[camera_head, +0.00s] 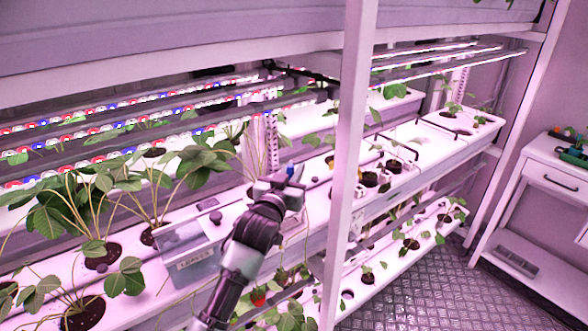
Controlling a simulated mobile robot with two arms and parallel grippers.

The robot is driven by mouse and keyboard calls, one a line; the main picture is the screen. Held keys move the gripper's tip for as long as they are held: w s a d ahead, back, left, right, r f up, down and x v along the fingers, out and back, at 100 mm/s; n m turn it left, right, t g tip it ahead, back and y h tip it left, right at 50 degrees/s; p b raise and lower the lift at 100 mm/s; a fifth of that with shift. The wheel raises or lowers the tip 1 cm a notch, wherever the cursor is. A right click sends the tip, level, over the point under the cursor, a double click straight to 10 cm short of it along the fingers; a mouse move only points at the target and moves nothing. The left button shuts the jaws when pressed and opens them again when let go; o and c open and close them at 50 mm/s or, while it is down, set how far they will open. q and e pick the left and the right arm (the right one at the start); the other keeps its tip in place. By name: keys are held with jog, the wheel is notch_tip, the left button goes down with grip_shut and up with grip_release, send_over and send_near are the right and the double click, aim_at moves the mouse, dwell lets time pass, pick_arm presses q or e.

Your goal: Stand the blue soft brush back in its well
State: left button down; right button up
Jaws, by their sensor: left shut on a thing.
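My left gripper (278,183) is reached out over the white growing shelf, left of the pale upright post. It is shut on the blue soft brush, of which only a small blue part (290,169) shows at the jaws. The rest of the brush is hidden by the gripper or too small to make out. I cannot tell which opening in the shelf is the brush's well. My right gripper is not in view.
A clear, labelled box (192,262) sits left of my arm. Leafy potted plants (103,253) crowd the left. The post (349,150) stands close right of my gripper. LED bars (130,122) hang above. A white cart (550,205) stands at right, with open floor before it.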

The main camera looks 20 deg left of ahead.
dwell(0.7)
pick_arm(q)
jog(key=shift+s+p, duration=0.1)
jog(key=shift+p, duration=0.4)
dwell(0.3)
jog(key=shift+f, duration=0.35)
jog(key=shift+r, duration=0.1)
notch_tip(320, 180, up, 4)
jog(key=p, duration=0.3)
jog(key=shift+p, duration=0.3)
dwell(0.3)
